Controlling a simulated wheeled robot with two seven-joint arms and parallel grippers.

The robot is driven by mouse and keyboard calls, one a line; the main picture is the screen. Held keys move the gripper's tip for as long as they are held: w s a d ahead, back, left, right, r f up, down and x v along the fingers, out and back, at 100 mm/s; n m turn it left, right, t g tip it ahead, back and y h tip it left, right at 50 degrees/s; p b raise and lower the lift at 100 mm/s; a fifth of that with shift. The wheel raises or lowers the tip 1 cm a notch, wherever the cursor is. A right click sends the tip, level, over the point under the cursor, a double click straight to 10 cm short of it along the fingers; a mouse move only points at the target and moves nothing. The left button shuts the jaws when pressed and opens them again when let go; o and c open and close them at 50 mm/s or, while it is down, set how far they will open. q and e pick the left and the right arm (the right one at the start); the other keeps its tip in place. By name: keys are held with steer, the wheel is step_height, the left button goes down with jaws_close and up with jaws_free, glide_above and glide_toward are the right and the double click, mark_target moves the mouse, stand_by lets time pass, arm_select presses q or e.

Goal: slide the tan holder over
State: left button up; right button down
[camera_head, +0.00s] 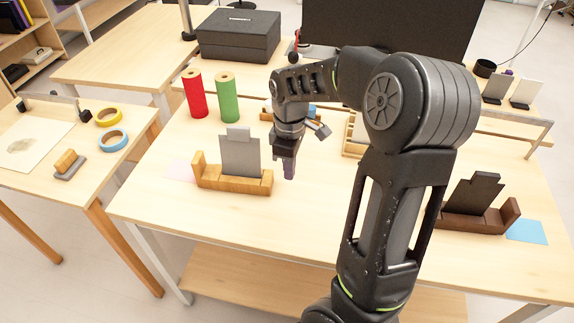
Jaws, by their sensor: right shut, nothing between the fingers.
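The tan holder (232,184) stands upright on the table, left of the middle, with a grey plate (240,155) standing in it. My right gripper (289,172) points down just right of the holder's right end post. Its fingers are shut and empty. I cannot tell whether they touch the holder. My left gripper is out of view.
A dark brown holder (462,220) with a dark plate stands at the right beside a blue sheet (526,231). Red (194,95) and green (228,98) rolls stand behind the tan holder. The table in front of the tan holder is clear.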

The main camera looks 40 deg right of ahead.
step_height(320, 180, down, 7)
steer(key=shift+s+r+p, duration=0.1)
steer(key=shift+p, duration=0.2)
steer(key=shift+w+a+f+p, duration=0.15)
steer(key=shift+w+a+p, duration=0.3)
steer(key=shift+w, duration=0.45)
steer(key=shift+w+a+f+p, duration=0.2)
steer(key=shift+w+a, duration=0.4)
steer(key=shift+w, duration=0.3)
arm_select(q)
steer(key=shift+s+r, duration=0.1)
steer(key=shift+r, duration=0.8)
arm_select(e)
steer(key=shift+r, duration=0.1)
